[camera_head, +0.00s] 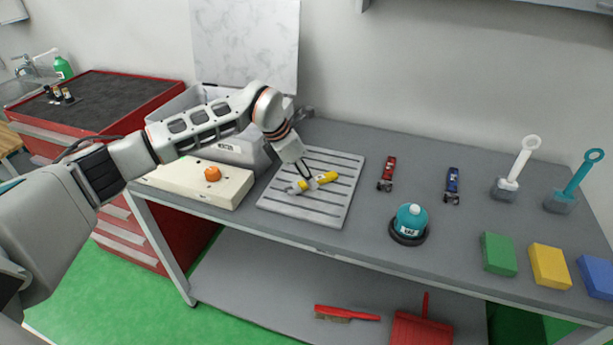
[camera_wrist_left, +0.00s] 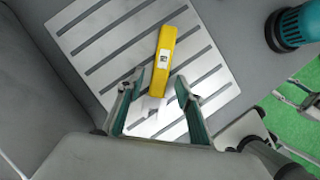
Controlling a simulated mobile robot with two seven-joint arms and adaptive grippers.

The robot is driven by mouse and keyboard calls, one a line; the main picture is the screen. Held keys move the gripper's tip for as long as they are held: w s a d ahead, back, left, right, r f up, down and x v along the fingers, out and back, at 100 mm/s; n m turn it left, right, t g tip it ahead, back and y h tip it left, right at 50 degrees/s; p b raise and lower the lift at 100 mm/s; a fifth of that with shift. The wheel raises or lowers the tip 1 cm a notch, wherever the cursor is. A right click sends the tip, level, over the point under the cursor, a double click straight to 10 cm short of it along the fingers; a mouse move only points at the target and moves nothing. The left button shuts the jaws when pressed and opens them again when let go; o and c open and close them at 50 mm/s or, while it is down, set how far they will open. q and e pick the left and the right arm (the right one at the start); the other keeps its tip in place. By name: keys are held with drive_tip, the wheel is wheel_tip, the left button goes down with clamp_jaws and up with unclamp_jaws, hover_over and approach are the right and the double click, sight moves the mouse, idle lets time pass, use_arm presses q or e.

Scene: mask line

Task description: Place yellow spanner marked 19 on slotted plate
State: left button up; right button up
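The yellow spanner (camera_head: 326,179) lies on the slotted plate (camera_head: 343,207), a light grey board with dark parallel slots. In the left wrist view the spanner's yellow handle (camera_wrist_left: 163,62) carries a small pale label, too small to read. Its silver end points back between my fingers. My left gripper (camera_head: 306,176) is low over the plate at the spanner. In the left wrist view its two fingers (camera_wrist_left: 154,92) stand wide apart, one on each side of the spanner, with gaps to it.
A cream box with an orange button (camera_head: 212,174) and a grey bin (camera_head: 235,150) stand left of the plate. Coloured blocks (camera_head: 549,266) line the front right edge.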

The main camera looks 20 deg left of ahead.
use_arm(q)
drive_tip(key=b+v, duration=0.1)
drive_tip(key=v, duration=1)
drive_tip(key=shift+s+r, duration=0.15)
drive_tip(key=shift+r, duration=0.15)
